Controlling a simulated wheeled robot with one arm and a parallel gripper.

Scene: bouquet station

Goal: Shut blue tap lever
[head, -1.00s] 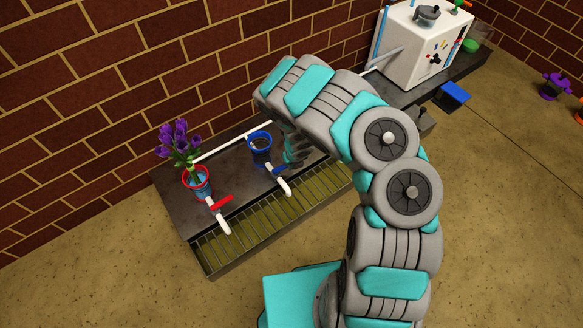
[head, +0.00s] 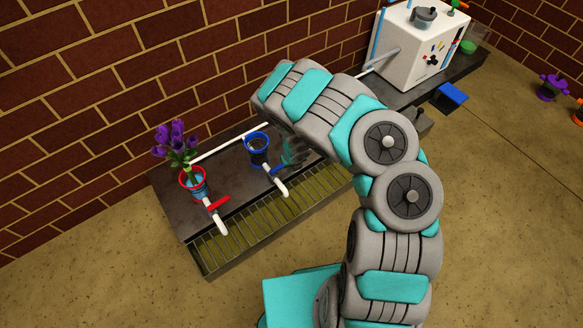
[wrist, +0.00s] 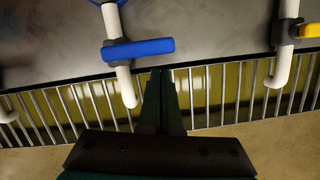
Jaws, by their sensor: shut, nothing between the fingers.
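The blue tap lever (wrist: 140,49) sits across its white spout (wrist: 122,70) in the wrist view, reaching out to the right of the pipe. In the head view the blue lever (head: 279,170) is beside the blue vase (head: 257,150), small and close to my gripper (head: 293,153). My gripper (wrist: 160,74) is shut and empty in the wrist view. Its dark fingertips are just below the lever's right end, over the edge of the drain grate. I cannot tell whether they touch the lever.
A red tap lever (head: 215,203) and a red vase (head: 193,183) with purple flowers stand to the left. A yellow lever (wrist: 309,31) on another spout is at the right in the wrist view. The barred grate (head: 240,226) runs along the counter's front. A brick wall is behind.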

